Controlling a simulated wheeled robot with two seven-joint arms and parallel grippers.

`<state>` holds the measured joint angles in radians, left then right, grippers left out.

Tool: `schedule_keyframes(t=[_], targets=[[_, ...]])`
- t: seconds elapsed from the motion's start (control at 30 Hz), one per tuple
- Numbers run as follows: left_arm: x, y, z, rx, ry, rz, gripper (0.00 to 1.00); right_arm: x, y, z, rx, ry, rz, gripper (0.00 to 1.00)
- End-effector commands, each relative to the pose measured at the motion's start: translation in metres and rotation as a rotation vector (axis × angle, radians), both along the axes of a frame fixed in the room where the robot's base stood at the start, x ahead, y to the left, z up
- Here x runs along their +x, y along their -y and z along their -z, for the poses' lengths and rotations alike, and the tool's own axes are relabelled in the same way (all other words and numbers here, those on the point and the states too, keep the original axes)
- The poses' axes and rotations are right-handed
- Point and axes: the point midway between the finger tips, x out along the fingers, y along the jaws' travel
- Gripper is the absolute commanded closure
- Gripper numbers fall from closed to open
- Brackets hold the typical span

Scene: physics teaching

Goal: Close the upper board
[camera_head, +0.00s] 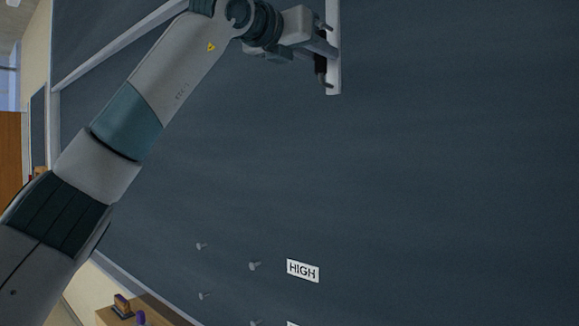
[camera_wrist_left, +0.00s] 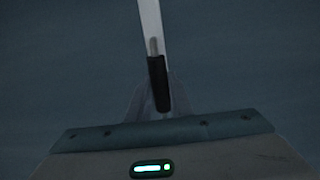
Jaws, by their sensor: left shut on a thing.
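A large dark board fills most of the head view. A pale upright strip (camera_head: 334,80) comes down from the top of the picture and ends in front of the dark surface; I take it for the edge or handle of the upper board. My left gripper (camera_head: 325,56) is shut on this strip near its lower end, with its arm reaching up from the lower left. In the left wrist view the strip (camera_wrist_left: 150,20) runs down to the dark finger (camera_wrist_left: 158,85). The rest of the upper board is out of view. My right gripper is not in view.
A white HIGH label (camera_head: 303,271) and several small pegs (camera_head: 254,266) are on the dark surface at the bottom. A pale frame rail (camera_head: 115,45) slants across the upper left. A wooden desk with small items (camera_head: 160,309) stands at the lower left. The board's right side is clear.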

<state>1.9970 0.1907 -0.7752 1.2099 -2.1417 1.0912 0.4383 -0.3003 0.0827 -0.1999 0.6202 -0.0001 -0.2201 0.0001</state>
Motion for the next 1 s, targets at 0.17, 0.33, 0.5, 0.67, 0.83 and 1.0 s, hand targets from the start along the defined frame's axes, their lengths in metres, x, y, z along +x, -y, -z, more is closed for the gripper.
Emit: schedule_keyframes(t=[0.17, 0.33, 0.5, 0.67, 0.83, 1.0], targets=[[0.0, -0.001, -0.019, -0.002, 0.005, -0.001, 1.0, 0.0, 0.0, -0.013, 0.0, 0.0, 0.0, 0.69], [-0.001, -0.001, -0.031, -0.002, 0.005, -0.001, 1.0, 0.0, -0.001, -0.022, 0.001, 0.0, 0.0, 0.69], [-0.001, -0.001, -0.036, -0.004, 0.007, 0.0, 1.0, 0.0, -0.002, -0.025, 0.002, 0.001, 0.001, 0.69], [-0.002, -0.002, -0.038, -0.007, 0.011, -0.001, 1.0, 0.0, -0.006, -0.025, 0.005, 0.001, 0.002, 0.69], [-0.002, -0.002, -0.039, -0.006, 0.01, -0.002, 0.61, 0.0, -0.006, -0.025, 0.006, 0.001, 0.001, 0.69], [-0.001, -0.001, -0.036, -0.003, 0.006, -0.001, 0.59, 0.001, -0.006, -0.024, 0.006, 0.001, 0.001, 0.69]])
